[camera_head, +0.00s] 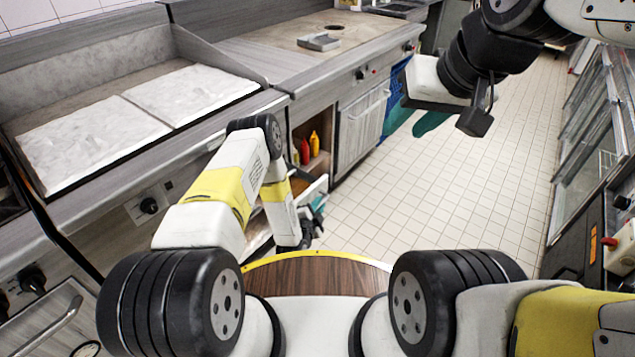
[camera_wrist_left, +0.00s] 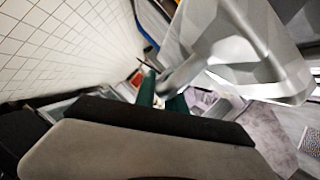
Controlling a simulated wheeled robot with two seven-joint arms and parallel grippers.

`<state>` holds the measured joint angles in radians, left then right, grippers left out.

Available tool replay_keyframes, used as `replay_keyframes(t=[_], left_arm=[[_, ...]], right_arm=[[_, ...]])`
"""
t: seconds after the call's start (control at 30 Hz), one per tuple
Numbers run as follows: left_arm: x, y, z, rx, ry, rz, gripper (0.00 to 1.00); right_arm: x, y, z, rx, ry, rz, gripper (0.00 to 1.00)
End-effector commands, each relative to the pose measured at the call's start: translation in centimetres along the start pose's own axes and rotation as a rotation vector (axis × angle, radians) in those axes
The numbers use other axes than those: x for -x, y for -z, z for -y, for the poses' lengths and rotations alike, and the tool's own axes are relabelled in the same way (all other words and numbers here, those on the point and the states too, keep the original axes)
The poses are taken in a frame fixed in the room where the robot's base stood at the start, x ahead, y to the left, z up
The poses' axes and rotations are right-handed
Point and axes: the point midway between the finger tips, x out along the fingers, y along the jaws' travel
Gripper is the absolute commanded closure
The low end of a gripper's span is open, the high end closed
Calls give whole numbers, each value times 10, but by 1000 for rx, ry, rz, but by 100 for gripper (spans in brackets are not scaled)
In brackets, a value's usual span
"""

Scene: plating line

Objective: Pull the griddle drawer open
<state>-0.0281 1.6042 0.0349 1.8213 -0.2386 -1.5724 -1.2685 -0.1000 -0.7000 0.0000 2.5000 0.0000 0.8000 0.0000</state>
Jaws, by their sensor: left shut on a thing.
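The griddle drawer (camera_head: 262,240) is under the counter beside the griddle and partly hidden by my left arm; it appears partly out. My left gripper (camera_head: 315,212) is low at its front, small and partly hidden in the head view. In the left wrist view its green fingers (camera_wrist_left: 161,98) are closed around a grey metal bar (camera_wrist_left: 180,76), which looks like the drawer handle. A pale metal panel (camera_wrist_left: 235,45) beside it looks like the drawer front. My right gripper (camera_head: 414,124) is raised at the upper right, its teal fingers apart and apparently empty.
Two pale slabs (camera_head: 190,92) lie on the griddle at the left. Red and yellow bottles (camera_head: 314,144) stand on an open shelf beyond the drawer. A closed cabinet door (camera_head: 362,120) is further along. The tiled floor (camera_head: 480,180) to the right is clear.

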Motion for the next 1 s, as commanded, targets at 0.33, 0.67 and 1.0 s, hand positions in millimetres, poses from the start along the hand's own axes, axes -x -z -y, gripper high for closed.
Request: replay_keyframes(t=[0.33, 0.67, 1.0], left_arm=[[0, -1, 0, 1, -1, 1, 64], [20, 0, -1, 0, -4, 1, 64], [71, -1, -1, 0, -3, 1, 64]], right_arm=[[0, 0, 0, 0, 0, 0, 64], [0, 0, 0, 0, 0, 0, 64], [0, 0, 0, 0, 0, 0, 64]])
